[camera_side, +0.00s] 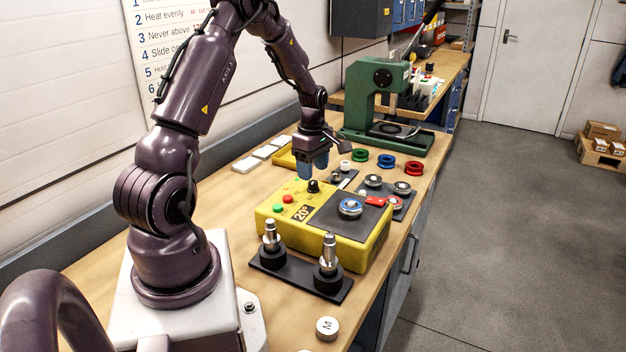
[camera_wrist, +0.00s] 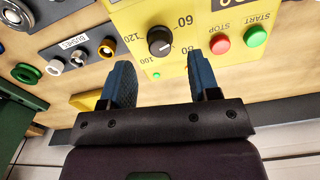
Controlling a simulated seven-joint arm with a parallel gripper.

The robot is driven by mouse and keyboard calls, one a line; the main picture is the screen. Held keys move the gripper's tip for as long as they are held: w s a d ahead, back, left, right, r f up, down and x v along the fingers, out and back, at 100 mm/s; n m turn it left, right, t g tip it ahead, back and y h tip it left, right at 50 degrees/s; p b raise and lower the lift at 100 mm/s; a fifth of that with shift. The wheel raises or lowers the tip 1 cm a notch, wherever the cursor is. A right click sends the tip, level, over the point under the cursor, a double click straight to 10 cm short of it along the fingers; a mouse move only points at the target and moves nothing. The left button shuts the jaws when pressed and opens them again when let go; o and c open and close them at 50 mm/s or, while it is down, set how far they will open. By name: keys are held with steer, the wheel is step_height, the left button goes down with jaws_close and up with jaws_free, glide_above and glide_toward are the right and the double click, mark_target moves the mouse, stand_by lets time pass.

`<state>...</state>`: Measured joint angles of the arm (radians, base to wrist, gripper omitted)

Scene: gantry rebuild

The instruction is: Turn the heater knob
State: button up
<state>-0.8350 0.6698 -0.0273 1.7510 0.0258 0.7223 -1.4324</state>
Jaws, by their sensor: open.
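The heater is a yellow box (camera_side: 350,251) on the bench with a dark top plate and a "20°" display. Its black knob (camera_side: 313,186) stands on the panel near the red and green buttons. In the wrist view the knob (camera_wrist: 160,41) shows a white pointer line and printed numbers around it, including 60, 80, 100 and 120. My gripper (camera_side: 313,172) has blue fingers pointing down, just behind the knob in the side view. In the wrist view my gripper (camera_wrist: 160,70) is open and empty, its fingertips apart with the knob slightly beyond them, between their lines.
A red stop button (camera_wrist: 220,44) and a green start button (camera_wrist: 256,37) sit beside the knob. A ring-shaped part (camera_side: 350,207) lies on the heater plate. A black stand with two tools (camera_side: 300,274) is in front. A green press (camera_side: 376,105) stands behind.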

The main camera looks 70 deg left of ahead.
mark_target(313, 182)
steer(key=shift+f, duration=1.9)
steer(key=c, duration=0.9)
steer(key=shift+m, duration=0.3)
